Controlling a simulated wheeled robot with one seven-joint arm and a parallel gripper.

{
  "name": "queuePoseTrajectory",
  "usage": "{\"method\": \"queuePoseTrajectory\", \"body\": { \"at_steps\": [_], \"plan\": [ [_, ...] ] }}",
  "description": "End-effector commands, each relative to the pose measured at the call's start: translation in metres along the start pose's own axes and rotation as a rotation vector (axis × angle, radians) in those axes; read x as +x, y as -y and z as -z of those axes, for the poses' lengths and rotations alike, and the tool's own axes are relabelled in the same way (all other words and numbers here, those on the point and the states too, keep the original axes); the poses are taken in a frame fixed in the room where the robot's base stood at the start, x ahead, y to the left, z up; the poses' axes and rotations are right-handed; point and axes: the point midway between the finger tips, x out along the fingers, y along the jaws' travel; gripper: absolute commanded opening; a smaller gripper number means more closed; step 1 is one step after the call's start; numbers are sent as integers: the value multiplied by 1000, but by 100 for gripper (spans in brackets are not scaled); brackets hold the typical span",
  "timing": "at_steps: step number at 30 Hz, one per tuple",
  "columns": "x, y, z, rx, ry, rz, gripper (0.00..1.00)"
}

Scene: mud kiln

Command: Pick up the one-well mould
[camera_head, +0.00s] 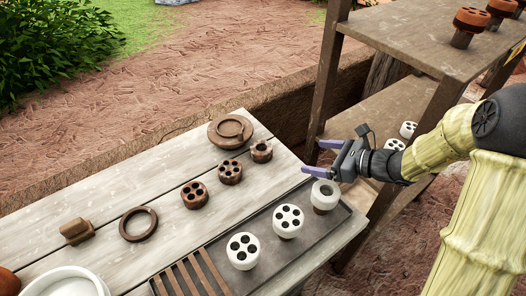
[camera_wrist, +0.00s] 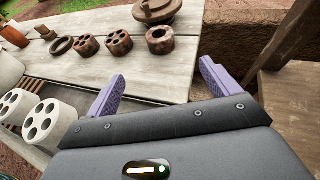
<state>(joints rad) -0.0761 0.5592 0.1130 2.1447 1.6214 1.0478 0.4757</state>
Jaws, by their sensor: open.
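Two moulds show a single well in the head view. A small brown one (camera_head: 261,151) stands on the table beside a round brown plate, at the end of a row of brown moulds. It also shows in the wrist view (camera_wrist: 160,41), beyond the gap between my fingers. A white-topped one (camera_head: 324,195) stands on the dark tray (camera_head: 300,248), just below my gripper in the picture; I cannot make it out in the wrist view. My gripper (camera_head: 321,157) is open and empty, its purple fingers (camera_wrist: 162,72) pointing toward the brown one-well mould, apart from it.
Brown moulds with several wells (camera_head: 230,171) (camera_head: 194,195) and white ones (camera_head: 287,221) (camera_head: 242,251) stand nearby. A brown ring (camera_head: 138,224), a brown block (camera_head: 77,231) and a white bowl (camera_head: 66,282) lie left. A wooden shelf (camera_head: 420,40) rises behind my arm.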

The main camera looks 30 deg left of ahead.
Motion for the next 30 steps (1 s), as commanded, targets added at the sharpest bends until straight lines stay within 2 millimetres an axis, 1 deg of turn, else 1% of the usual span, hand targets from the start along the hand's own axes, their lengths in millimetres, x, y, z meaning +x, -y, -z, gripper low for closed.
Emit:
{"method": "queuePoseTrajectory", "body": {
  "at_steps": [4, 7, 21, 24, 27, 30],
  "plan": [
    [4, -1, 0, -2, -1, -2, 88],
    [16, -1, 1, -2, -2, -4, 88],
    [97, 0, 1, -2, -2, -1, 88],
    [109, 1, 1, -1, -2, 0, 88],
    [114, 1, 1, -1, -3, 3, 88],
    [115, 1, 1, -1, -3, 3, 88]
  ]
}}
